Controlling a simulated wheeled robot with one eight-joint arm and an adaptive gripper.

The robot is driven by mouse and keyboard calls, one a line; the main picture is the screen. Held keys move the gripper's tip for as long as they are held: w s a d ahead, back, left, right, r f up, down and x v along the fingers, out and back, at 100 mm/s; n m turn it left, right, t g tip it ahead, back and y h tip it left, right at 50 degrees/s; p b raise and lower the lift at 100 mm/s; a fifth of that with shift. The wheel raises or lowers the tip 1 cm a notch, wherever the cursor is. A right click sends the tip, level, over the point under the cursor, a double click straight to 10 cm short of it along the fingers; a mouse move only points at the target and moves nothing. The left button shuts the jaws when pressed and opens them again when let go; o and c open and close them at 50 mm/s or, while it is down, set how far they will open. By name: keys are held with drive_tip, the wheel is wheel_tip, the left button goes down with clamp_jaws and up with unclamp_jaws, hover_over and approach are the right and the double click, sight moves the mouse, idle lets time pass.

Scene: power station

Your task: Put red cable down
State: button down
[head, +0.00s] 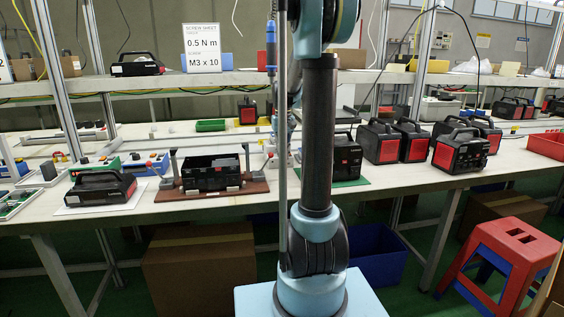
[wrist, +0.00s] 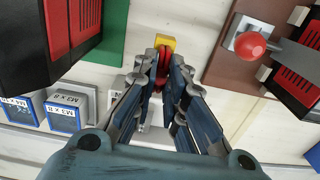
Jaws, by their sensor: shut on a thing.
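In the wrist view, my gripper (wrist: 162,72) points down over the pale table, its two fingers closed together at the tips. A small piece of the red cable (wrist: 163,66) shows between the fingertips. A yellow block (wrist: 165,44) lies just beyond the tips, right by the red piece; I cannot tell whether they touch. The rest of the cable is hidden by the fingers. In the head view, my arm column covers most of the area around the gripper, and the cable cannot be made out.
In the wrist view, a power station (wrist: 50,35) on a green mat (wrist: 110,38) is at left, a brown board (wrist: 222,62) with a red knob (wrist: 250,45) at right. Labelled screw boxes (wrist: 62,112) stand lower left. An open black case (head: 210,175) sits on the workbench (head: 400,180).

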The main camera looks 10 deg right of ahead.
drive_tip(key=shift+w+f, duration=0.25)
drive_tip(key=shift+w, duration=0.1)
drive_tip(key=shift+s+f, duration=0.1)
drive_tip(key=shift+f, duration=1.4)
drive_tip(key=shift+f, duration=0.1)
drive_tip(key=c, duration=1.6)
unclamp_jaws()
drive_tip(key=shift+c, duration=0.2)
